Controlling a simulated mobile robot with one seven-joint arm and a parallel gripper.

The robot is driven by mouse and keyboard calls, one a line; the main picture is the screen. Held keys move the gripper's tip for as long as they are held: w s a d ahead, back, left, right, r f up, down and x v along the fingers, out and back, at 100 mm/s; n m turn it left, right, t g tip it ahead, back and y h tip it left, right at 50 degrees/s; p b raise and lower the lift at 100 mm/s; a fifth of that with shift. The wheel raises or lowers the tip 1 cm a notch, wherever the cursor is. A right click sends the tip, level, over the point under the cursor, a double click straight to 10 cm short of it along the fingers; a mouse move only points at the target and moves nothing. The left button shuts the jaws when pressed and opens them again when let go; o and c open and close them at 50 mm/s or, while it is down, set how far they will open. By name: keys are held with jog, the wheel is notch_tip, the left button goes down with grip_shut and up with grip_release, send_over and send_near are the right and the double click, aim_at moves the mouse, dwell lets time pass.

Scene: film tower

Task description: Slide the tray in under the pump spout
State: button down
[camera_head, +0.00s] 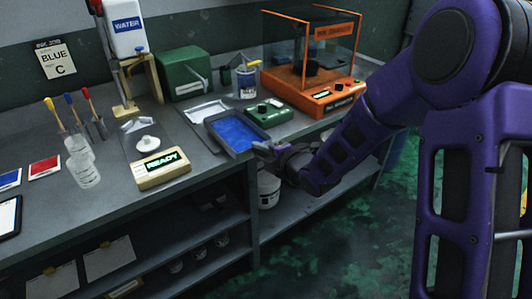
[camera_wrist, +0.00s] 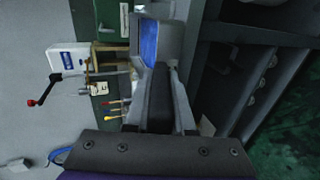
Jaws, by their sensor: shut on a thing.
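The tray (camera_head: 213,136) is grey with a blue inside and sits at the front edge of the bench, left of the orange machine. My gripper (camera_head: 266,149) is shut on its near right rim. In the wrist view the tray (camera_wrist: 172,50) shows at the ends of my gripper's dark fingers (camera_wrist: 160,75). A white WATER container (camera_head: 126,30) with a red-knobbed part stands on a wooden stand (camera_head: 126,110) at the back left, apart from the tray. It also shows in the wrist view (camera_wrist: 67,58). I cannot clearly make out the pump spout.
A green box (camera_head: 184,73) stands behind the tray, and an orange clear-walled machine (camera_head: 310,92) stands to its right. A small green device (camera_head: 268,113) is close beside the tray. A scale reading READY (camera_head: 163,169) and beakers (camera_head: 84,170) stand to the left.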

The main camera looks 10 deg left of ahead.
jog(key=b, duration=0.3)
send_near(235, 136)
jog(key=shift+w+a+f, duration=0.35)
jog(key=shift+a+f, duration=0.05)
jog(key=shift+a, duration=0.1)
jog(key=shift+w+a+f, duration=0.1)
jog(key=shift+w+a, duration=1.2)
jog(key=shift+a, duration=0.25)
jog(key=shift+w+a+f, duration=0.1)
jog(key=shift+w+a, duration=1.25)
jog(key=shift+a, duration=0.15)
jog(key=c, duration=0.7)
grip_release()
jog(key=shift+d+f, duration=0.1)
